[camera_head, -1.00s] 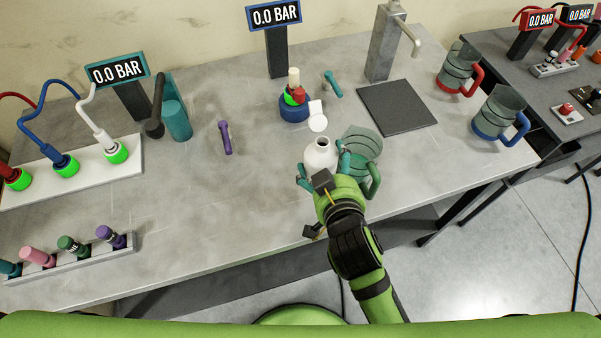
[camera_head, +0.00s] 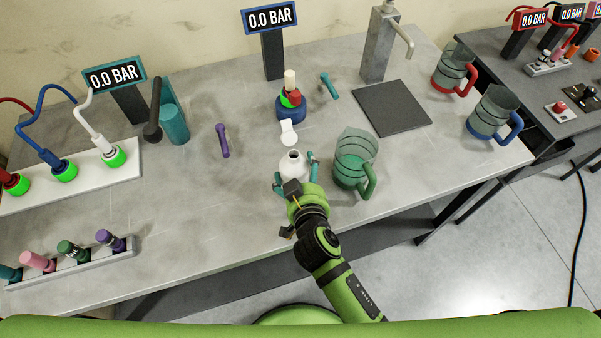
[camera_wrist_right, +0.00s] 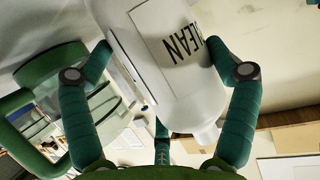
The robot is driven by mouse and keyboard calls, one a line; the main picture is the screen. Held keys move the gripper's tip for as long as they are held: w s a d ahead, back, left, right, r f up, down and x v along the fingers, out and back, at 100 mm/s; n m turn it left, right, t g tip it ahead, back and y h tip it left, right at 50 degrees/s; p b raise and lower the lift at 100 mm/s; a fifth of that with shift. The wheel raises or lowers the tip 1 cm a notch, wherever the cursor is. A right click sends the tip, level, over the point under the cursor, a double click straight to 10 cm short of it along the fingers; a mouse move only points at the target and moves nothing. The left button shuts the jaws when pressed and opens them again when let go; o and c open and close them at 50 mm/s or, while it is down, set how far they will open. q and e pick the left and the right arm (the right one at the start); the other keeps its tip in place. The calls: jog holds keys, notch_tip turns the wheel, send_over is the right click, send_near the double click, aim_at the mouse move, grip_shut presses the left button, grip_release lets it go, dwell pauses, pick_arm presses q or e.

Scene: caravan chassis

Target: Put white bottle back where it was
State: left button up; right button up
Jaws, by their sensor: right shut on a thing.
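The white bottle (camera_head: 292,165) is in my right gripper (camera_head: 295,178), over the front middle part of the grey table. Its open mouth faces up in the head view. In the right wrist view the bottle (camera_wrist_right: 165,60) shows black lettering that reads in part "LEAN", and the teal fingers (camera_wrist_right: 155,85) are shut around its sides. I cannot tell whether the bottle's base touches the table. A white cap-like piece (camera_head: 288,132) lies just behind the bottle. My left gripper is not in view.
A green-handled clear jug (camera_head: 354,165) stands close to the right of the gripper. A blue-based device (camera_head: 291,110) stands behind the white piece. A dark square plate (camera_head: 392,107) lies back right. A purple tool (camera_head: 222,141) lies left.

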jog(key=shift+f, duration=0.2)
jog(key=o, duration=1.2)
jog(key=shift+r, duration=0.3)
jog(key=shift+s, duration=0.35)
jog(key=b+v, duration=0.2)
jog(key=v, duration=0.9)
jog(key=shift+s, duration=0.15)
jog(key=shift+d+r, duration=0.1)
jog(key=shift+d, duration=0.05)
